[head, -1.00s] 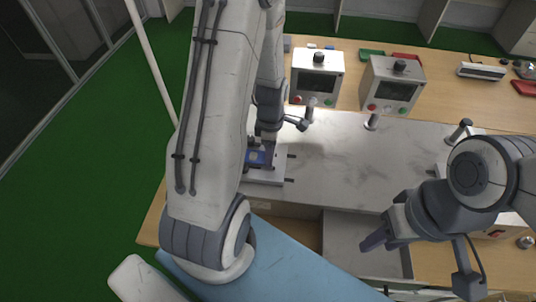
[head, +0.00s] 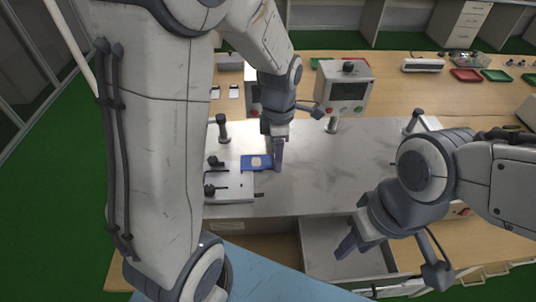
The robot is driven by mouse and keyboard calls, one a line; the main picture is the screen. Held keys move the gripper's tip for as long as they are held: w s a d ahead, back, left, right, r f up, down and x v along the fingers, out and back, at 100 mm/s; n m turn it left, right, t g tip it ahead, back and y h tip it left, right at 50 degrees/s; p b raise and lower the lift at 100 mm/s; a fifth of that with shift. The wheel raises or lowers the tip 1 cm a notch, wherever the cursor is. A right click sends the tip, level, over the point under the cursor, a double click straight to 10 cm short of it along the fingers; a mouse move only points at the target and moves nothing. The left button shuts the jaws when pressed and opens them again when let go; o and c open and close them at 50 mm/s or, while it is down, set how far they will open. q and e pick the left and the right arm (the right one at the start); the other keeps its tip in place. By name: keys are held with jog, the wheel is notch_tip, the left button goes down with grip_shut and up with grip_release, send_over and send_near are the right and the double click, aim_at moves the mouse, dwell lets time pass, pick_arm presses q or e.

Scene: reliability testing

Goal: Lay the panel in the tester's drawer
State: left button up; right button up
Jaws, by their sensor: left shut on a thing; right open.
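A small blue panel (head: 249,165) with a pale square on it is held at its right edge by my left gripper (head: 279,160), which is shut on it. The panel is over the back right part of a pale fixture plate (head: 230,186); whether it touches the plate I cannot tell. A grey drawer (head: 318,238) is pulled out below the front edge of the steel worktop, right of and nearer than the panel. My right gripper (head: 350,243) is open and empty above the drawer, hiding part of it.
A tester box with a screen (head: 348,90) stands behind the steel worktop (head: 325,165); another is mostly hidden behind my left arm. Posts with dark knobs (head: 221,128) rise from the worktop. Coloured trays (head: 466,75) lie at the back right. The middle of the worktop is clear.

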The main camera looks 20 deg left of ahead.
pick_arm(q)
jog(key=shift+f+b, duration=2.85)
jog(key=shift+f, duration=1.25)
